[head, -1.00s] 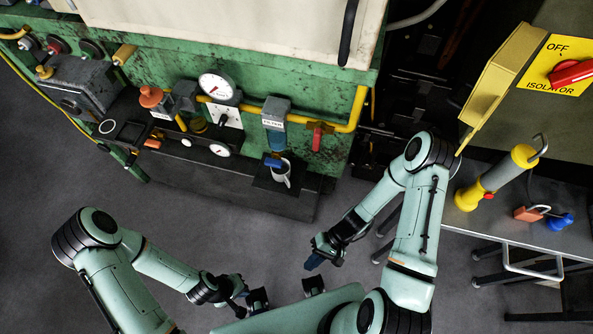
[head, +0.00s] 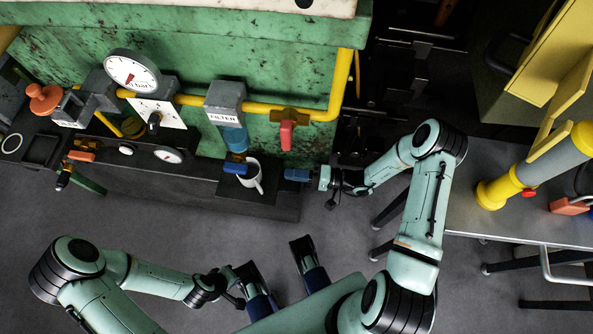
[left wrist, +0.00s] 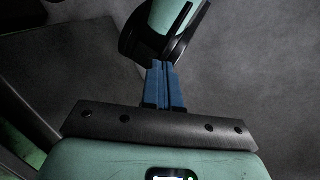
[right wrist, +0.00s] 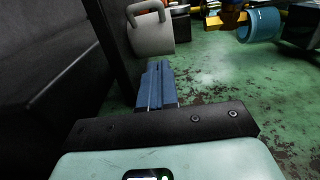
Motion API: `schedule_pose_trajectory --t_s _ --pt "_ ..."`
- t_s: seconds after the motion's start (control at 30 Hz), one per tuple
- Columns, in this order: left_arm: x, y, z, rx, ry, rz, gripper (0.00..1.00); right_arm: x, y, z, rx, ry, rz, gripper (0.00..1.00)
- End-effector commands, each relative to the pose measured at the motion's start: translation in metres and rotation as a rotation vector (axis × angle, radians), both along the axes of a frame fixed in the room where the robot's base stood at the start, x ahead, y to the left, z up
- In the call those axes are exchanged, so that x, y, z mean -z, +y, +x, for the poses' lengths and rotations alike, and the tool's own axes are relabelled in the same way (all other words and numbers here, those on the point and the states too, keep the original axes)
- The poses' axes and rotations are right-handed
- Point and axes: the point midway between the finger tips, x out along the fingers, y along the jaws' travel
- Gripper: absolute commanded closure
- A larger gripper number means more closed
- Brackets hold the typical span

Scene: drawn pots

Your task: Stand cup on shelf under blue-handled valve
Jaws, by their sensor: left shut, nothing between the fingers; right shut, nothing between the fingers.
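The white cup (head: 254,177) stands upright on the small dark shelf (head: 262,197). The blue valve handle (head: 237,169) is at the cup's left edge in the head view and partly overlaps it. My right gripper (head: 290,174) is shut and empty, just right of the cup with a gap between them. The right wrist view shows its closed blue fingers (right wrist: 157,84) pointing toward the cup (right wrist: 151,35). My left gripper's fingers (left wrist: 165,84) are shut and empty in the left wrist view, over grey floor, close to my own base.
A red-handled valve (head: 287,135) hangs from the yellow pipe (head: 315,115) above and right of the cup. A filter (head: 226,102) and a gauge (head: 132,73) sit left of it. A grey table (head: 470,212) with a yellow-ended cylinder (head: 497,193) stands at right.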

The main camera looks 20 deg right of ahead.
Motion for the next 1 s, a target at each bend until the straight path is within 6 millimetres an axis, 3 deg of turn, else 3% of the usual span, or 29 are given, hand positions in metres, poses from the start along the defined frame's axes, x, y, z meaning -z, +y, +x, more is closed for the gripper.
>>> schedule_pose_trajectory --t_s 0.1,0.33,0.83,1.0 --pt "0.004 0.002 0.003 -0.004 -0.008 0.005 1.0 0.001 0.021 0.012 -0.004 0.001 0.003 1.0" --pt "0.008 0.004 0.009 -0.01 -0.022 0.011 1.0 0.001 0.049 0.03 -0.003 0.002 0.001 1.0" --pt "0.008 0.005 0.01 -0.012 -0.027 0.013 1.0 0.0 0.057 0.035 -0.001 0.003 0.001 1.0" --pt "-0.002 0.0 -0.001 0.001 0.002 -0.001 1.0 -0.001 0.072 0.031 -0.002 0.004 0.004 1.0"
